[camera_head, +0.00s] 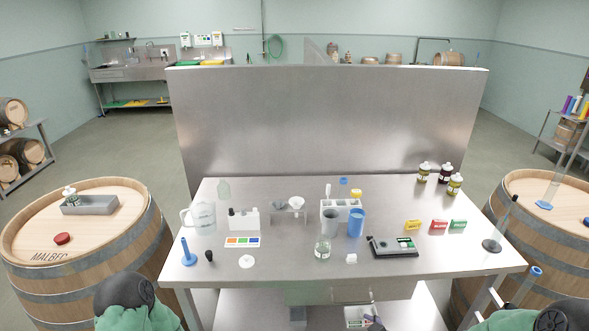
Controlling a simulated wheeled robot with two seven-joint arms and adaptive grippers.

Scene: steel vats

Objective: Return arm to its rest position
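Two black and green rounded parts of my own arms show at the bottom edge, one at the left and one at the right. Neither gripper can be made out in the head view, so their fingers and anything in them are hidden. The steel table (290,262) stands in front of me, and no part of my arms is seen over its top.
The table holds a clear pitcher (203,217), a blue cup (357,222), a grey cup (328,222), a glass jar (322,248), a black scale (391,247) and dark bottles (445,173). Barrels flank it, including the left barrel (85,265). A steel panel (325,120) rises behind.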

